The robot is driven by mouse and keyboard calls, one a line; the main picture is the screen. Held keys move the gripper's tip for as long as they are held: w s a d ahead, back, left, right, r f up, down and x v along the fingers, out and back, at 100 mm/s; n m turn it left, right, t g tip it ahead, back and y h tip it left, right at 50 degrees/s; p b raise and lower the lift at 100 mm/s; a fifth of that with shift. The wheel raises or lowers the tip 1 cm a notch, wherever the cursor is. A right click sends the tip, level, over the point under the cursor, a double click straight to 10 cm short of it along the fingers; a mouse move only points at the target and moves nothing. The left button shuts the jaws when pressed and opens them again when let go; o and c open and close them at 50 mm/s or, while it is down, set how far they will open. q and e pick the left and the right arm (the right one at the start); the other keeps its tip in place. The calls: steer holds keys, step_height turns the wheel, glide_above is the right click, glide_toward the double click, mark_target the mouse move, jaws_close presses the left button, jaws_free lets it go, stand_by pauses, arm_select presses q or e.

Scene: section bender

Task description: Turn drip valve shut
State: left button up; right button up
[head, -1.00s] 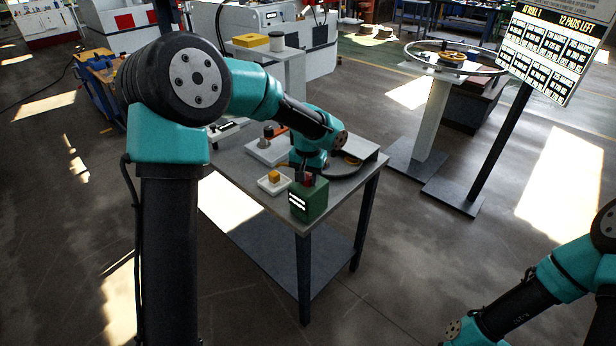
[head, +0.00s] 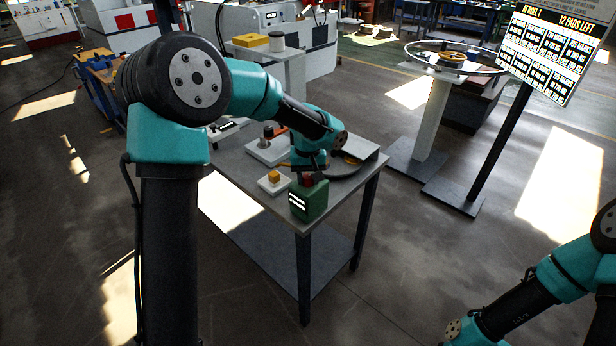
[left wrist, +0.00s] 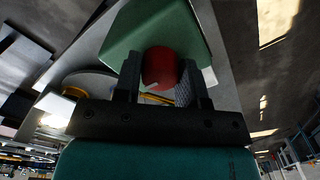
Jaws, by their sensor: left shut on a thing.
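A green box-shaped oiler (head: 308,202) with white label lines stands at the front corner of the grey table. It also shows in the left wrist view (left wrist: 180,32). The red drip valve knob (left wrist: 160,68) is on the oiler, between my left gripper's fingers in the left wrist view. My left gripper (head: 307,178) comes down on the knob from above and is shut on it. The knob is mostly hidden in the head view. My right arm shows at the lower right, but its gripper is out of view.
A small white tray with a yellow block (head: 274,176) sits just left of the oiler. Behind it are a white plate with a dark post (head: 267,141) and a dark curved part. A wheel stand (head: 436,110) and a sign (head: 548,52) stand at right.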

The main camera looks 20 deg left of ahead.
mark_target(308, 176)
arm_select(q)
steer(key=o, duration=0.9)
step_height(308, 176, up, 18)
steer(key=shift+f, duration=0.25)
stand_by(0.4)
